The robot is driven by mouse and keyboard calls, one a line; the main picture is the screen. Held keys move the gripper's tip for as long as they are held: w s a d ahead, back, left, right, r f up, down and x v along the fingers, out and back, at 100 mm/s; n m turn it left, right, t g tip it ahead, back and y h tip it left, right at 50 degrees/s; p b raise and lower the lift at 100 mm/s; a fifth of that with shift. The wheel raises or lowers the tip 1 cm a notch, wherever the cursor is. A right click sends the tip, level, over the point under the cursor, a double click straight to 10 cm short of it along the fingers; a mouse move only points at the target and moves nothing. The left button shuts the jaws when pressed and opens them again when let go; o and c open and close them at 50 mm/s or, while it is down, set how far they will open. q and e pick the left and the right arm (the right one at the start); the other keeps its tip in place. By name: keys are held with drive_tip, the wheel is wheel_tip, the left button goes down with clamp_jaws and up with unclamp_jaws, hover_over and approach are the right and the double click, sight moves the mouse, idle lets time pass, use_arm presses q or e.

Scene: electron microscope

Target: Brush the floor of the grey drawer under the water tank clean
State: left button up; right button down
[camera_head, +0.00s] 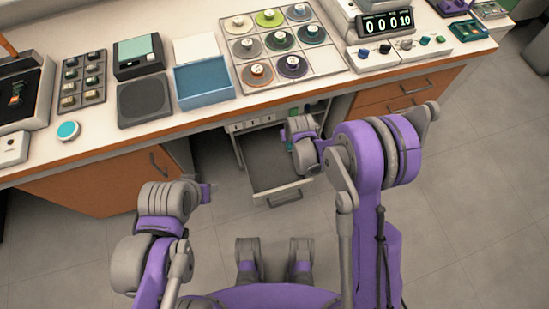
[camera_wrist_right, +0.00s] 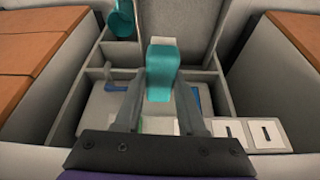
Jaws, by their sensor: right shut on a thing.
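The grey drawer (camera_head: 268,174) is pulled out under the counter, and its front part looks bare and dark grey. In the right wrist view the drawer (camera_wrist_right: 218,85) shows dividers and compartments. My right gripper (camera_wrist_right: 160,92) is shut on a teal brush-like tool (camera_wrist_right: 162,66) with a pale end. It is over the drawer; whether the tool touches the floor is not clear. In the head view my right gripper is largely hidden by its own wrist. My left gripper (camera_head: 207,191) is left of the drawer, away from it, its jaws too small to read. Dirt cannot be made out.
A teal cup-like thing (camera_wrist_right: 121,20) stands in a drawer compartment. White pieces with dark slots (camera_wrist_right: 265,134) line one side, and a blue item (camera_wrist_right: 117,88) lies among the dividers. Orange cabinets (camera_head: 100,180) flank the drawer. A tray of round discs (camera_head: 272,70) is on the counter above.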

drive_tip(key=shift+n, duration=0.5)
drive_tip(key=a+f+b, duration=0.1)
drive_tip(key=f+b, duration=0.3)
drive_tip(key=f, duration=0.5)
drive_tip(key=s+a+f+b, duration=0.1)
drive_tip(key=f+b, duration=0.3)
drive_tip(key=f, duration=0.5)
drive_tip(key=a+f+b, duration=0.3)
drive_tip(key=f+b, duration=0.1)
drive_tip(key=f, duration=0.6)
drive_tip(key=shift+s, duration=0.25)
use_arm(q)
wheel_tip(320, 180, down, 17)
drive_tip(key=w+b, duration=0.1)
drive_tip(key=shift+r, duration=0.15)
use_arm(e)
drive_tip(key=shift+f, duration=0.65)
use_arm(q)
drive_tip(key=shift+w+f+b, duration=0.1)
drive_tip(key=shift+f+b, duration=0.25)
drive_tip(key=shift+b, duration=0.3)
use_arm(e)
drive_tip(key=shift+f, duration=0.4)
